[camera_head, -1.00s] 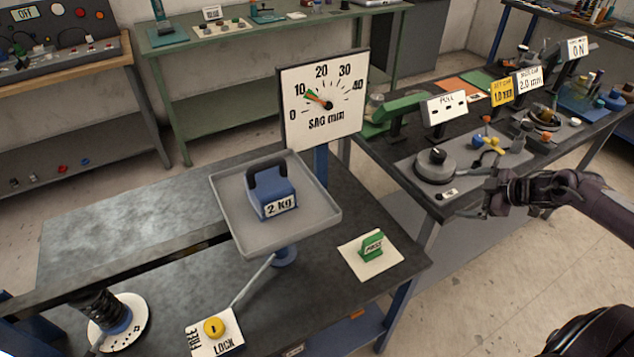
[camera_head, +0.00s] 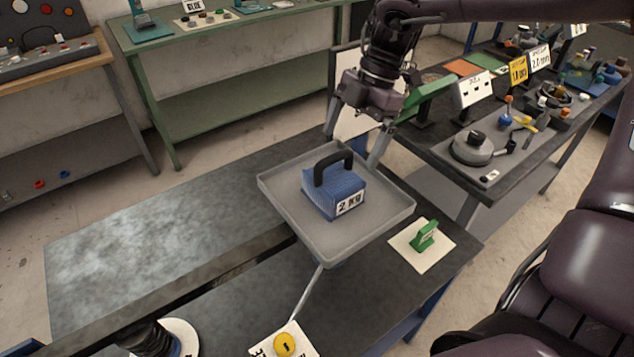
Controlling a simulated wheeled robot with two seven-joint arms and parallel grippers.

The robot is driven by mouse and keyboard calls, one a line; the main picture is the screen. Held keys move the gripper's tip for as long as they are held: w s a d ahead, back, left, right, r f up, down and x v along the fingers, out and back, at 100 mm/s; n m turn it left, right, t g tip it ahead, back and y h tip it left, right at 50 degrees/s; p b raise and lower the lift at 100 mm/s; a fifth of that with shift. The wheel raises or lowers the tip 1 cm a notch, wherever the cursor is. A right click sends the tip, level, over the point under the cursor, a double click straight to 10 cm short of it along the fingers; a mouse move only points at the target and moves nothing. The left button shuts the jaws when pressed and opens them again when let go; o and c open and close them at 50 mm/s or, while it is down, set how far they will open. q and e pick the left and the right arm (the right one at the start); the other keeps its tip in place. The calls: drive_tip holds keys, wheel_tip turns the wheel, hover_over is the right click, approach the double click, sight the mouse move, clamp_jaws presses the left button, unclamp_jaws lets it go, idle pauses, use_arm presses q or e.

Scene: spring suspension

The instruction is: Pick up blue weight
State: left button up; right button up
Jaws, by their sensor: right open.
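The blue weight (camera_head: 333,196) is a block marked 2 KG with a black arched handle on top. It sits upright in the grey square tray (camera_head: 370,238) on the table. My right gripper (camera_head: 352,150) reaches in from the upper right, pointing down, with its two fingers spread wide. It is above and behind the weight, apart from its handle as far as I can tell, and empty. My right gripper and wrist hide most of the sag gauge board (camera_head: 346,122). My left gripper is not in view.
A green block (camera_head: 424,236) stands on a pale card right of the tray. A yellow knob (camera_head: 284,344) and a rod are in front. A side bench (camera_head: 440,150) with knobs and signs stands at right. The table's left part (camera_head: 150,235) is bare.

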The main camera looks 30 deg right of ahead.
sight(336, 171)
drive_tip(key=p+x, duration=0.1)
drive_tip(key=x, duration=0.1)
drive_tip(key=shift+s+a+f, duration=0.15)
drive_tip(key=shift+f, duration=0.2)
drive_tip(key=x, duration=0.1)
drive_tip(key=p+x, duration=0.1)
drive_tip(key=x, duration=0.1)
drive_tip(key=shift+a+f, duration=0.15)
drive_tip(key=shift+a, duration=0.25)
drive_tip(key=shift+f, duration=0.3)
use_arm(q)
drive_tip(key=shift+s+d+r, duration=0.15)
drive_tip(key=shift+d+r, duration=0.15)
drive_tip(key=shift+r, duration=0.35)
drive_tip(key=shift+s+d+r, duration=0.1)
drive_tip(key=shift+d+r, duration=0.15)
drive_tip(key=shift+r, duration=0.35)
use_arm(e)
drive_tip(key=shift+c, duration=0.4)
drive_tip(key=c, duration=1.4)
drive_tip(key=shift+w+r, duration=0.25)
drive_tip(key=shift+c, duration=1)
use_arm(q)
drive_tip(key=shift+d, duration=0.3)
use_arm(e)
drive_tip(key=shift+w, duration=0.1)
